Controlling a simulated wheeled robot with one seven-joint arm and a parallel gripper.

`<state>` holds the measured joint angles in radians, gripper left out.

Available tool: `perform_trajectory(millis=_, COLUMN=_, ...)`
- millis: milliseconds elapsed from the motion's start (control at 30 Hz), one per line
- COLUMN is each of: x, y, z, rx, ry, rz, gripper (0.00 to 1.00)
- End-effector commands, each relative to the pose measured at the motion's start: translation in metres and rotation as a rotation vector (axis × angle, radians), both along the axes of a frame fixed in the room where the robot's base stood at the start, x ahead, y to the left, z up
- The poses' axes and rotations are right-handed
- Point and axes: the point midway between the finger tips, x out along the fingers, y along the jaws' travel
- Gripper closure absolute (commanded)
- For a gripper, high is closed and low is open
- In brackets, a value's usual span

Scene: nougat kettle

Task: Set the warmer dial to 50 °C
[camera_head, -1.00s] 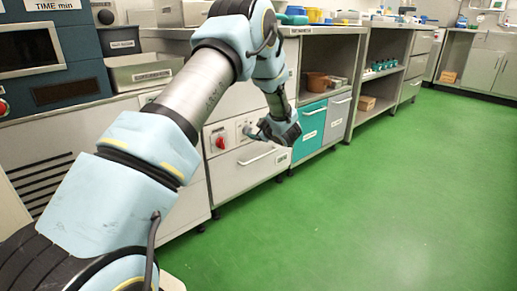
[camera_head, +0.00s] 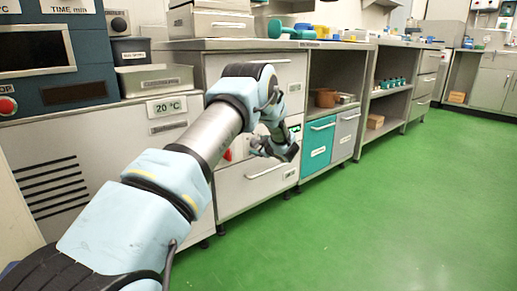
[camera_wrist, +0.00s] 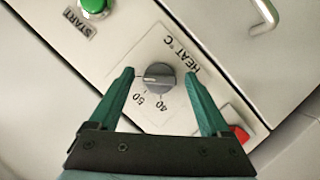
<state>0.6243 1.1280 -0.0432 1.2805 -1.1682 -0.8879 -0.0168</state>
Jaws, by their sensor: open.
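The warmer dial (camera_wrist: 159,76) is a dark grey round knob on a pale plate lettered HEAT °C, with 50 and 40 marked below it in the wrist view. A pale pointer line on its face points toward the left of that picture; which mark it meets is hard to tell. My gripper (camera_wrist: 160,74) is open, with its teal fingers on either side of the dial. I cannot tell whether they touch it. In the head view my gripper (camera_head: 275,148) is at the cabinet front, and my arm hides the dial.
A green START button (camera_wrist: 94,5) and a red control (camera_wrist: 240,133) flank the dial plate. A drawer handle (camera_wrist: 265,15) is at the upper right. The green floor (camera_head: 390,220) is clear at right.

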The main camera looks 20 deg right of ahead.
Motion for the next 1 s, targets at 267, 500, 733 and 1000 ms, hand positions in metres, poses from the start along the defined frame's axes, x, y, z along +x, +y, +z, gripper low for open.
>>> perform_trajectory(millis=267, x=0.0026, y=0.0005, z=-0.0005, rx=0.0, ry=0.0, rz=0.0, gripper=0.19)
perform_trajectory(millis=500, x=0.0024, y=0.0003, z=-0.0004, rx=0.0, ry=0.001, rz=-0.001, gripper=0.41)
perform_trajectory(millis=733, x=0.0022, y=0.0003, z=-0.0005, rx=0.0, ry=0.001, rz=-0.001, gripper=0.67)
perform_trajectory(millis=1000, x=0.0021, y=0.0004, z=-0.0006, rx=0.0, ry=0.001, rz=-0.001, gripper=0.98)
